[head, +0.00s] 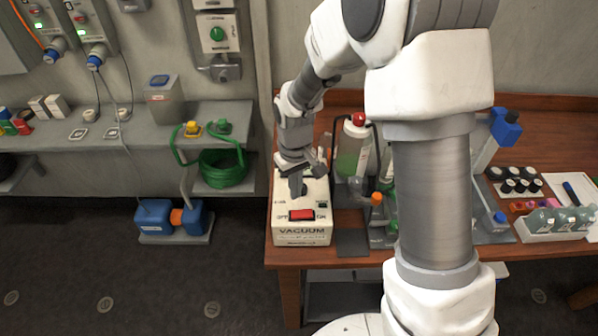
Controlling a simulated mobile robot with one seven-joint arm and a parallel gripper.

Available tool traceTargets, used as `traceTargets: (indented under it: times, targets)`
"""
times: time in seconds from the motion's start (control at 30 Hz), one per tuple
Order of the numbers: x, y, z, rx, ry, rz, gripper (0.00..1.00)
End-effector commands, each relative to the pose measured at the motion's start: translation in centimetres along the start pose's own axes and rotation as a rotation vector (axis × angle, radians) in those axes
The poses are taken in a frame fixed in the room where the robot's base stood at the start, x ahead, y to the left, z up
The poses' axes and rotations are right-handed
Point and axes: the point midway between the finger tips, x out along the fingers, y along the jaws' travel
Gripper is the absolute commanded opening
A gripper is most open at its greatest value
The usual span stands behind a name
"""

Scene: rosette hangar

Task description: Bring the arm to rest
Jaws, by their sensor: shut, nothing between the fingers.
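My gripper (298,190) points down over the top of a white box labelled VACUUM (302,232), which stands at the left front corner of the wooden table (276,252). The fingers are shut with nothing between them. They are close to a dark knob on the box's top; I cannot tell whether they touch it. The red switch (301,215) on the box lies just in front of the fingers. My arm is bent and reaches forward from the lower right of the view.
Bottles (353,145) and lab gear stand close to the right of the gripper. A rack of bottles (560,222) is further right. A grey bench (145,130) with a green hose coil (223,168) is at left. A blue pump (172,218) sits low there. Floor is open at lower left.

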Motion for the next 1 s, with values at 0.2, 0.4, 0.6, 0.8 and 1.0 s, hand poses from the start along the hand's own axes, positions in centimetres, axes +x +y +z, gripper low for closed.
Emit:
traceTargets:
  times: [0.2, 0.4, 0.6, 0.8, 1.0]
  targets:
    - [-0.3, 0.1, 0.1, 0.003, 0.004, 0.002, 0.0]
    - [-4.1, 1.3, 1.2, 0.049, 0.054, 0.023, 0.0]
    - [-9.8, 2.7, 4.3, 0.132, 0.132, 0.053, 0.0]
    - [-14.5, 3.5, 8.2, 0.217, 0.212, 0.078, 0.0]
    - [-17.9, 3.7, 12.5, 0.301, 0.294, 0.098, 0.0]
